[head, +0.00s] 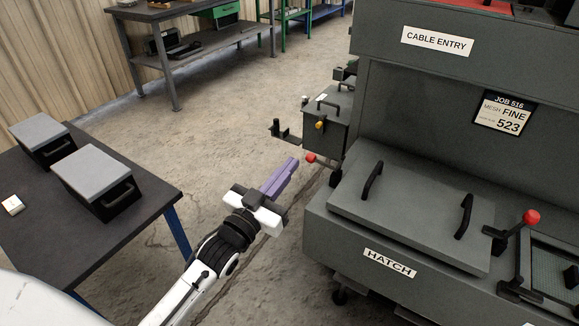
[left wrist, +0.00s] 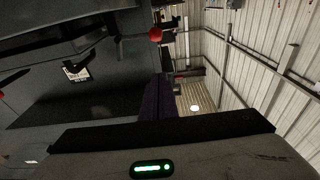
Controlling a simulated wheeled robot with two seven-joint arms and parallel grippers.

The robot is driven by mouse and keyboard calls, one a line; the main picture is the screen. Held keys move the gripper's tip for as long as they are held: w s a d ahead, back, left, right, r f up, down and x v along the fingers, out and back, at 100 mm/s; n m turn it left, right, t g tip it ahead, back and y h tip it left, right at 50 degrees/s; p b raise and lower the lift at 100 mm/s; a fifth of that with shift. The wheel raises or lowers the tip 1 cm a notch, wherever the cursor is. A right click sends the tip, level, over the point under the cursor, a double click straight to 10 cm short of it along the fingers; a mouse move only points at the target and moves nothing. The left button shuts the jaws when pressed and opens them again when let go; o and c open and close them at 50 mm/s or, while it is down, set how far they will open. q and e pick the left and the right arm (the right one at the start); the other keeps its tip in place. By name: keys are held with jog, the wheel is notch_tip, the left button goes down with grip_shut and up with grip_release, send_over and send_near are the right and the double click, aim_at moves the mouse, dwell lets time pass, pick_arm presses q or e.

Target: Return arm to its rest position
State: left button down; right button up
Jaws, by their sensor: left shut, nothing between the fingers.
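My left gripper (head: 280,177) has purple fingers, which are closed together with nothing between them. It is in the air over the floor, between the dark table and the grey machine, apart from both. In the left wrist view its dark purple fingers (left wrist: 158,98) point away from the camera. My left arm (head: 205,270) comes in from the bottom, white with a black wrist joint. My right gripper does not show in either view.
The grey machine (head: 420,105) with a hatch panel (head: 410,208) and red-knobbed levers (head: 531,217) stands at the right. One red knob (head: 310,158) is close to my fingertips. The dark table (head: 130,215) at the left bears two grey-lidded boxes (head: 92,172). Floor between is clear.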

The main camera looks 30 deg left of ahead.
pick_arm(q)
jog(key=s+d+f+g, duration=0.4)
jog(key=s+f+g, duration=0.1)
jog(key=s+f, duration=0.8)
jog(key=s+d+f+g, duration=0.5)
jog(key=s+f+g, duration=0.1)
jog(key=s+f, duration=0.7)
jog(key=shift+s+f+m+h, duration=0.3)
jog(key=shift+f+m, duration=0.1)
jog(key=shift+f, duration=0.15)
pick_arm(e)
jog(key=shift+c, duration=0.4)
